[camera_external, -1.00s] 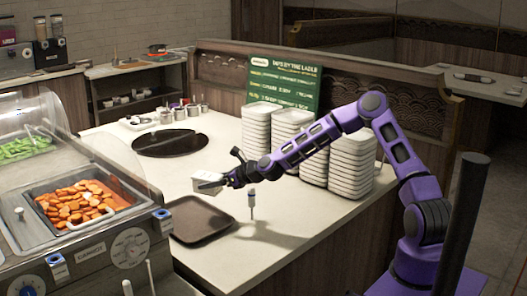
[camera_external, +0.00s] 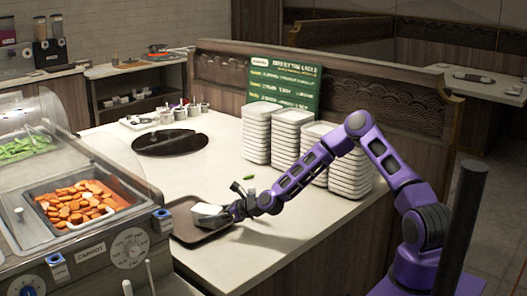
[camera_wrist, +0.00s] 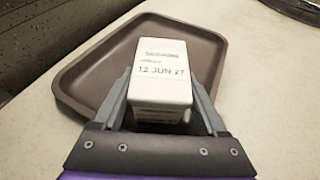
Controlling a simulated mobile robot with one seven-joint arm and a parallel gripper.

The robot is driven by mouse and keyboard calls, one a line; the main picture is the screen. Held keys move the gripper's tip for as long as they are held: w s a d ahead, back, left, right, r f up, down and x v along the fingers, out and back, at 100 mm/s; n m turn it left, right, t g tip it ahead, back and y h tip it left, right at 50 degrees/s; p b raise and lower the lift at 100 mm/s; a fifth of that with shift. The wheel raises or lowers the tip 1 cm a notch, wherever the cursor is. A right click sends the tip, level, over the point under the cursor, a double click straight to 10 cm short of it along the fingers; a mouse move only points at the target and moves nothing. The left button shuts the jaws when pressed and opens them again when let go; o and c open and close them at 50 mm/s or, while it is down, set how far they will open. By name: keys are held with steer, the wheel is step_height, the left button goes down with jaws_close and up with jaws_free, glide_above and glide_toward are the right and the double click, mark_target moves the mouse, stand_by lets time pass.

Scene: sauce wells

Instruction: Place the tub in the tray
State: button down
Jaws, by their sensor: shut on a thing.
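The tub (camera_external: 207,215) is a small white container, held low over the brown tray (camera_external: 188,240) on the counter. In the wrist view the tub (camera_wrist: 161,65) shows a printed label reading "12 JUN 27", and the tray (camera_wrist: 80,80) lies around and beneath it. My gripper (camera_external: 226,213) is shut on the tub, with one finger on each side of it in the wrist view (camera_wrist: 160,108). I cannot tell whether the tub's underside touches the tray floor.
Several stacks of white dishes (camera_external: 291,138) stand behind my arm. A food bar with carrots (camera_external: 75,203) under a clear cover is at the left. A dark round plate (camera_external: 170,142) is set in the counter. A small green item (camera_external: 248,178) is near my wrist.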

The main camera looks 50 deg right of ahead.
steer(key=shift+r, duration=0.1)
jaws_free()
steer(key=shift+s+d+r, duration=0.1)
steer(key=shift+s+r, duration=0.05)
steer(key=p+v, duration=0.1)
steer(key=v, duration=1)
steer(key=shift+s+d, duration=0.15)
steer(key=shift+s, duration=0.1)
